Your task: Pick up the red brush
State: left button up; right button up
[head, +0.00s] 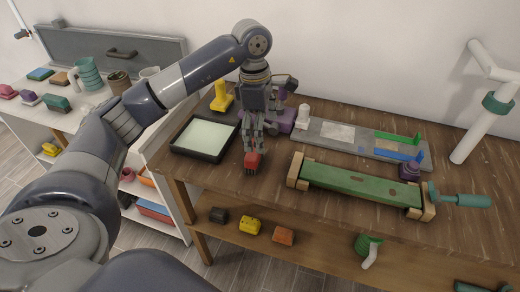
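The red brush (252,163) is a small red block near the front edge of the wooden workbench (226,178). My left gripper (257,149) reaches down from above, with its fingertips right at the brush. The fingers hide part of the brush's top and far side. I cannot tell whether they are closed on it or only beside it, or whether the brush is clear of the bench top. My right gripper is not in view.
A black tray with a pale pad (205,137) lies just left of the gripper. A yellow object (221,96) and a purple one (285,121) stand behind. A green-topped wooden frame (360,184) and a grey board (340,133) lie to the right. A lower shelf (328,257) holds several small items.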

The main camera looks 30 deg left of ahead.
aim_at(254, 153)
pick_arm(q)
jog(key=shift+a+r+y, duration=0.2)
jog(key=shift+a, duration=0.35)
jog(key=shift+a+r+y, duration=0.15)
jog(key=shift+a+y, duration=0.05)
jog(key=shift+a, duration=0.35)
jog(key=shift+a+f, duration=0.1)
jog(key=shift+a, duration=0.2)
notch_tip(254, 153, down, 5)
jog(key=shift+s+f+p, duration=0.1)
jog(key=shift+p, duration=0.55)
notch_tip(254, 153, down, 4)
jog(key=shift+d+p, duration=0.15)
jog(key=shift+p, duration=0.95)
jog(key=shift+w+f, duration=0.2)
jog(key=shift+f, duration=0.35)
jog(key=c, duration=1.2)
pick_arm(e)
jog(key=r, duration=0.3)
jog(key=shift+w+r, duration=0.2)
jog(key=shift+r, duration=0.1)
